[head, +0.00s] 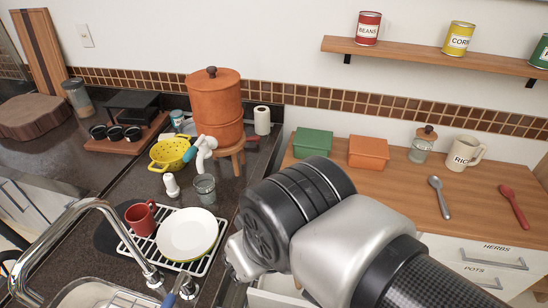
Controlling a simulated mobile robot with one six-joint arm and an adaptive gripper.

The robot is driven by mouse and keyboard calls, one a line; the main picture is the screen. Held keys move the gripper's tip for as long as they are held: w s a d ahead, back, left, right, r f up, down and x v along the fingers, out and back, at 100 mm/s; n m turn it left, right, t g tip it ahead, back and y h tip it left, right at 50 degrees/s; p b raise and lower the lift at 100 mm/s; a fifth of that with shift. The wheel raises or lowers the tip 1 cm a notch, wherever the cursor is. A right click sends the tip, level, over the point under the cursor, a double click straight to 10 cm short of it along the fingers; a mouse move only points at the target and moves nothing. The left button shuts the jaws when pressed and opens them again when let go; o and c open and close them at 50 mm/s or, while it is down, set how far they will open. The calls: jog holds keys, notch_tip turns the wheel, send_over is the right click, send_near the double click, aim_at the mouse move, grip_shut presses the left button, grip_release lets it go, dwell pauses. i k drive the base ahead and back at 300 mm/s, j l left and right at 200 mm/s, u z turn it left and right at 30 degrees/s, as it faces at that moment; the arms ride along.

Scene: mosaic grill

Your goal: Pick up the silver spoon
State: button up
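The silver spoon (441,199) lies on the wooden counter at the right in the head view. Its bowl points to the back and its handle to the front. Nothing covers it. My arm fills the lower middle of the view, to the left of the spoon and apart from it in the picture. I cannot make out my gripper's fingers.
A red spoon (514,206) lies to the right. A wooden shelf (420,60) hangs above. Bare counter surrounds the silver spoon.

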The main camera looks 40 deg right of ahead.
aim_at(436, 183)
jog(key=z, duration=2.55)
jog(key=k+l+u, duration=0.1)
jog(key=l, duration=0.45)
jog(key=i+l+u, duration=0.25)
jog(key=l, duration=0.15)
jog(key=i+l+u, duration=0.1)
jog(key=l+u, duration=0.45)
jog(key=l, duration=0.3)
jog(key=i+l+u, duration=0.25)
jog(key=l, duration=0.25)
jog(key=i+l+u, duration=0.15)
jog(key=i, duration=0.25)
jog(key=i+l+u, duration=0.2)
jog(key=i+l, duration=0.1)
jog(key=i, duration=0.1)
